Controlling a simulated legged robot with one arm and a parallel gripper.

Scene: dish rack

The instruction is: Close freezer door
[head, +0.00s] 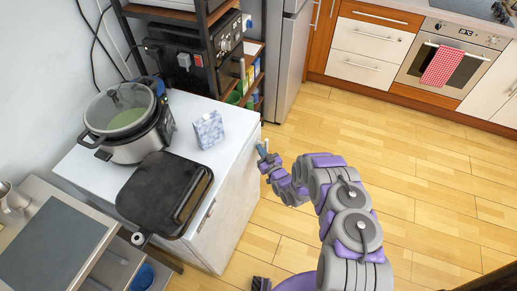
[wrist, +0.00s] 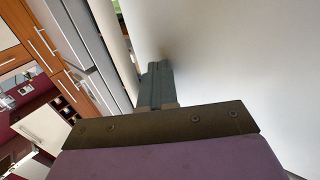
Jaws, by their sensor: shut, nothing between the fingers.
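The white freezer (head: 237,127) is a low cabinet standing against the wall at the left. Its white door (head: 236,191) faces the wooden floor, with a dark handle (head: 207,215) near the front end. I cannot tell whether the door is fully flush with the body. My gripper (head: 262,149) is shut and empty beside the far end of the door. In the wrist view my shut fingers (wrist: 154,82) lie close along a pale, flat surface (wrist: 235,70), which looks like the door. Whether they touch it is unclear.
On the freezer stand a cooker with a glass lid (head: 130,120), a black grill (head: 164,192) and a small patterned box (head: 208,130). A dark shelf rack (head: 212,45) and a grey fridge (head: 290,60) stand behind. The wooden floor (head: 400,160) to the right is clear.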

